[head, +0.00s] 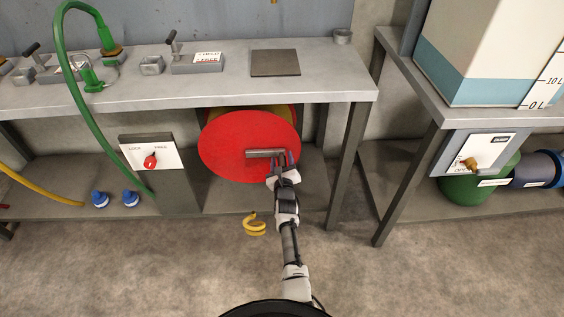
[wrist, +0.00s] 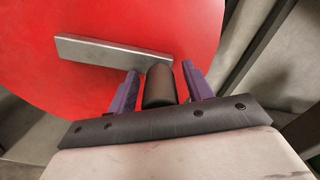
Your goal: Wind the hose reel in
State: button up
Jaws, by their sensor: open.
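The hose reel (head: 228,148) shows as a large red disc under the grey workbench, with a sliver of yellow behind its top. A grey crank bar (head: 262,153) lies across its face, and it also shows in the wrist view (wrist: 105,54). A dark cylindrical handle (wrist: 159,86) stands at the bar's right end. My gripper (head: 285,160) is at that end. In the wrist view its purple fingers (wrist: 160,90) are open, one on each side of the handle, with gaps visible. A yellow hose end (head: 254,224) lies coiled on the floor below the reel.
Left of the reel, a panel with a red knob (head: 150,161) is marked LOCK and FREE. The workbench (head: 225,85) overhangs the reel, and its leg (head: 347,165) stands close to the right. A second bench (head: 420,85) stands further right. Open floor lies in front.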

jog(key=shift+s, duration=0.1)
jog(key=shift+s+d, duration=0.1)
jog(key=shift+s, duration=0.5)
jog(key=s+p, duration=1.2)
jog(key=p, duration=0.3)
jog(key=shift+s, duration=0.2)
jog(key=shift+s, duration=0.1)
